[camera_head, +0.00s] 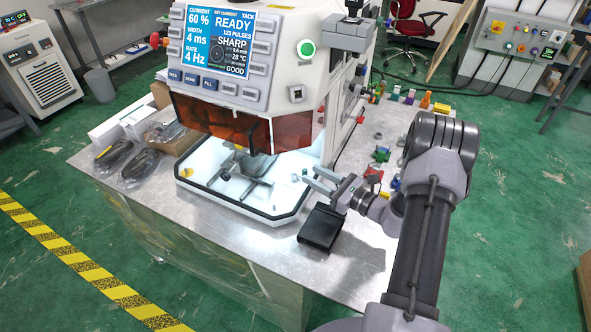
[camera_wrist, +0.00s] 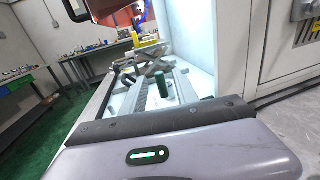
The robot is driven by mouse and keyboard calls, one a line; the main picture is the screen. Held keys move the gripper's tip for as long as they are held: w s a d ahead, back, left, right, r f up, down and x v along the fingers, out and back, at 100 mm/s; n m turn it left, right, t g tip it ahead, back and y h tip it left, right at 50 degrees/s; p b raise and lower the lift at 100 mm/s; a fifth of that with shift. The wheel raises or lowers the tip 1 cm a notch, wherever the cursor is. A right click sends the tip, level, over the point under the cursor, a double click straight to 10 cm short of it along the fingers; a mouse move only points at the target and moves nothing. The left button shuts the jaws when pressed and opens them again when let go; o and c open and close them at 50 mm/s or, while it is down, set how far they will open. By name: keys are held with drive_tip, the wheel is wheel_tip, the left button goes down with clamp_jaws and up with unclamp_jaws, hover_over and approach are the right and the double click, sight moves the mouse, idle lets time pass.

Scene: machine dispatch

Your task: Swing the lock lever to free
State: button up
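The machine's lit work chamber (camera_head: 290,205) is open at the front, below an orange window. Inside it stands a grey metal fixture (camera_head: 243,162) with thin bars and arms. Which of these parts is the lock lever I cannot tell for sure. In the wrist view a dark green upright grip (camera_wrist: 160,86) stands among the fixture's bars (camera_wrist: 140,97). My gripper (camera_head: 308,176) is at the chamber's right front edge, its two fingers apart and pointing left towards the fixture. Nothing shows between them.
A black box (camera_head: 320,228) lies on the metal table below my gripper. The orange window (camera_head: 235,125) hangs above the fixture. Small coloured parts (camera_head: 382,154) stand right of the machine. Black coiled items (camera_head: 138,165) lie at the left.

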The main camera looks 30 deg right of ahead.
drive_tip(key=b+x, duration=0.1)
drive_tip(key=x, duration=0.6)
clamp_jaws()
